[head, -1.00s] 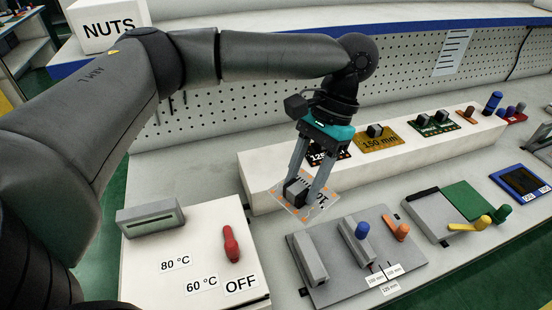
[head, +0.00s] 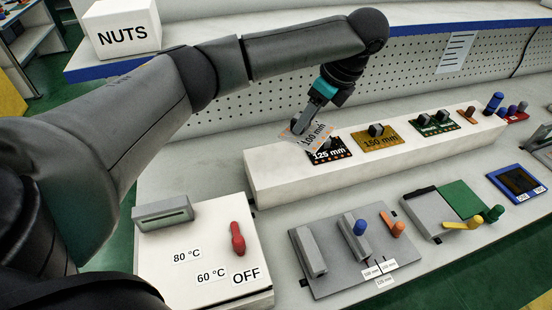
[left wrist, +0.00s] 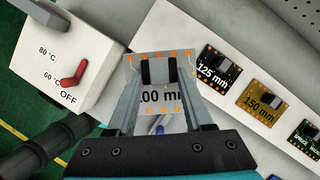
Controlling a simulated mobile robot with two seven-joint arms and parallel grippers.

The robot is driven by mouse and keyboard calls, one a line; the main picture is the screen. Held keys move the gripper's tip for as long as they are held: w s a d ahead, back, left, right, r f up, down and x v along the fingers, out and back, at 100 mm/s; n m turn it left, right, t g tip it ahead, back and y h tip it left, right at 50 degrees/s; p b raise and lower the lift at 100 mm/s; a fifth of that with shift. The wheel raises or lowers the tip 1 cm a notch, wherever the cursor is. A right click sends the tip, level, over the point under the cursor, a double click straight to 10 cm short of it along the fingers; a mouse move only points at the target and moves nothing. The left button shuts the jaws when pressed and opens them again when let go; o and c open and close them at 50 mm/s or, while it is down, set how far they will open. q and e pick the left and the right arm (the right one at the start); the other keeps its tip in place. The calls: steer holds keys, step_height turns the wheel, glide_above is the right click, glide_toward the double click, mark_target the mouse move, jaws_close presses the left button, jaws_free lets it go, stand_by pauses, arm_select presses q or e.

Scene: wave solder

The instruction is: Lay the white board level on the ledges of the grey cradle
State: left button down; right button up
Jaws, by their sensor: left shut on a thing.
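My left gripper (head: 306,120) is shut on the dark block on top of the white board (head: 314,134), which is marked 100 mm and has orange pads. The board is tilted in the head view, close to the black 125 mm board and partly overlapping it in the picture. In the left wrist view the white board (left wrist: 152,98) hangs between the fingers (left wrist: 159,72), which cover part of it. The grey cradle (head: 337,272), with two grey rails, a blue knob and an orange knob, stands empty on the bench, nearer than the board. My right gripper is not in view.
A long white block (head: 272,182) carries the black 125 mm board (head: 327,152), the ochre 150 mm board (head: 380,141) and a green board (head: 434,124). A white heater box (head: 170,285) with a red lever (head: 238,240) stands left of the cradle.

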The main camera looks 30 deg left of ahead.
arm_select(q)
steer(key=w+a+r+m+t+h+p, duration=0.1)
steer(key=w+a+r+m+t+p, duration=0.1)
steer(key=a+m, duration=0.5)
steer(key=shift+w+a+r+m+t+p, duration=0.25)
steer(key=shift+w+a+t+p, duration=0.25)
steer(key=shift+a, duration=0.8)
steer(key=shift+f, duration=0.1)
step_height(320, 180, down, 16)
steer(key=shift+s+b, duration=0.1)
steer(key=shift+b, duration=0.85)
steer(key=shift+f, duration=1.75)
steer(key=shift+f, duration=0.1)
steer(key=shift+c, duration=1.5)
jaws_free()
